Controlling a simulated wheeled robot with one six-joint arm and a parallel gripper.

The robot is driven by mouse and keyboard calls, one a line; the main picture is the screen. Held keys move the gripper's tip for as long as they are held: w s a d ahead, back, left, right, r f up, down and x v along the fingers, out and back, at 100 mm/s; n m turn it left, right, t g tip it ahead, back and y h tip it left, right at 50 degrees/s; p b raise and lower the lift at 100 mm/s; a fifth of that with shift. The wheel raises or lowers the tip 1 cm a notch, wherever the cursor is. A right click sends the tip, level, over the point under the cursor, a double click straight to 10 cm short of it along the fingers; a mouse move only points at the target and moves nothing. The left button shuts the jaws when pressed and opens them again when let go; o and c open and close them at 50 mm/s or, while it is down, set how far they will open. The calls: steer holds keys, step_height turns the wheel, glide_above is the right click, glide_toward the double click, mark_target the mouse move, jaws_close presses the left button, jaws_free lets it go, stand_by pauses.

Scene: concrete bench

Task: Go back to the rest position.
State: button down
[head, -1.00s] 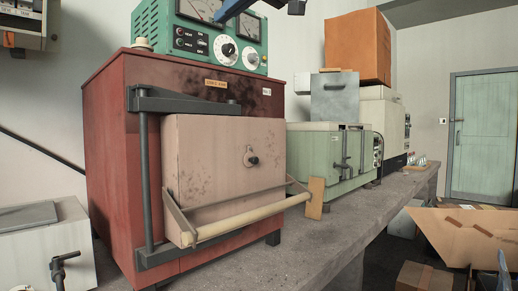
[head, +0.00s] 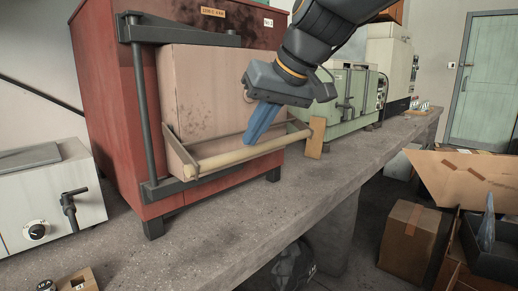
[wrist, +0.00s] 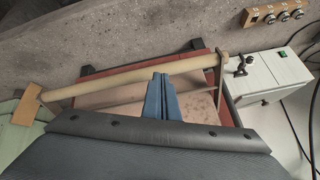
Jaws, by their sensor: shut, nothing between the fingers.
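My gripper (head: 262,122) has blue fingers, shut and empty. In the head view it points down in front of the pink door (head: 205,95) of the red furnace (head: 105,95), just above the pale handle bar (head: 228,158). The door looks closed. In the wrist view the gripper (wrist: 158,78) shows its fingertips close to the handle bar (wrist: 120,79); I cannot tell whether they touch it. The furnace latch knob is mostly hidden behind the gripper.
A green box (head: 340,110) stands to the right, and a white box (head: 45,195) with a dial to the left. The bench front (head: 215,235) is mostly clear. Cardboard boxes (head: 408,235) stand on the floor.

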steer(key=s+d+f+m+g+h, duration=0.1)
steer(key=s+d+f+g, duration=0.1)
steer(key=s+d+f, duration=0.4)
steer(key=s+d+f+g+h, duration=0.1)
steer(key=s+f+h, duration=0.1)
steer(key=s+f, duration=0.65)
steer(key=s+d+f+m+g+h, duration=0.15)
steer(key=s+d+f, duration=0.3)
steer(key=f, duration=0.45)
steer(key=d+r+m+p, duration=0.2)
steer(key=d+r+p, duration=0.7)
steer(key=p, duration=0.9)
steer(key=shift+s+r+p, duration=0.35)
steer(key=shift+s+r, duration=0.1)
steer(key=shift+r, duration=0.4)
